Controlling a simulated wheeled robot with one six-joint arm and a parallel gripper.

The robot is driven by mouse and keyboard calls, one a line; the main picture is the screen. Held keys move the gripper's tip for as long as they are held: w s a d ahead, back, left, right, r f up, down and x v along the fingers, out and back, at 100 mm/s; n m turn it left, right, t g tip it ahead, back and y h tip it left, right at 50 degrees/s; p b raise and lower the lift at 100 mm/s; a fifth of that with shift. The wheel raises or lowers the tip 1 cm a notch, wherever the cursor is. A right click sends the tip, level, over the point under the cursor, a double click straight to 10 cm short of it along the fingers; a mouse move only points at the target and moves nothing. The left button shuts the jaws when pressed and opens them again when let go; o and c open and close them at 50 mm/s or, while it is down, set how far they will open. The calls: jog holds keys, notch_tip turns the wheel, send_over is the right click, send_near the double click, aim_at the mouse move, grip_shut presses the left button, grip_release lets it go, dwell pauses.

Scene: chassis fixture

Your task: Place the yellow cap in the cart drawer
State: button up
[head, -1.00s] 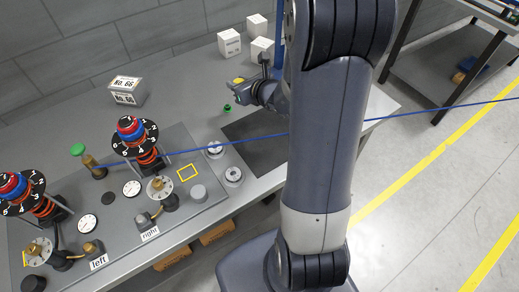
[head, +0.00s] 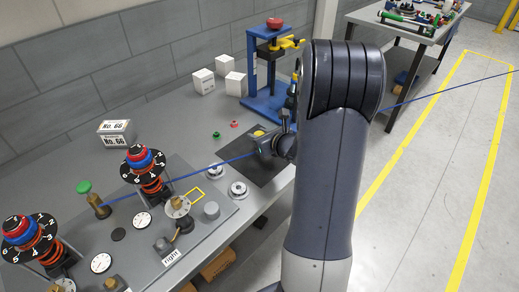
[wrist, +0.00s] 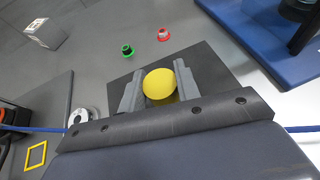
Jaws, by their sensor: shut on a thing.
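My gripper (head: 264,139) is shut on the yellow cap (head: 259,133). It holds the cap over the dark mat (head: 262,168) on the grey bench. In the wrist view the round yellow cap (wrist: 159,84) sits between the two grey fingers of my gripper (wrist: 158,88), with the dark mat behind it. I cannot tell how high above the mat it is. I see no cart drawer that I can make out in either view.
A green cap (head: 216,135) and a red cap (head: 234,124) lie beyond the mat. A blue press (head: 270,75) and white boxes (head: 236,84) stand behind. A blue line (head: 225,160) crosses the view. Open floor (head: 415,190) lies at right, below another workbench (head: 400,25).

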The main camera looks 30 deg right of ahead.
jog(key=shift+f, duration=2.4)
jog(key=shift+f+b, duration=0.25)
jog(key=shift+b, duration=0.1)
jog(key=o, duration=0.9)
jog(key=shift+r, duration=0.1)
jog(key=shift+o, duration=0.2)
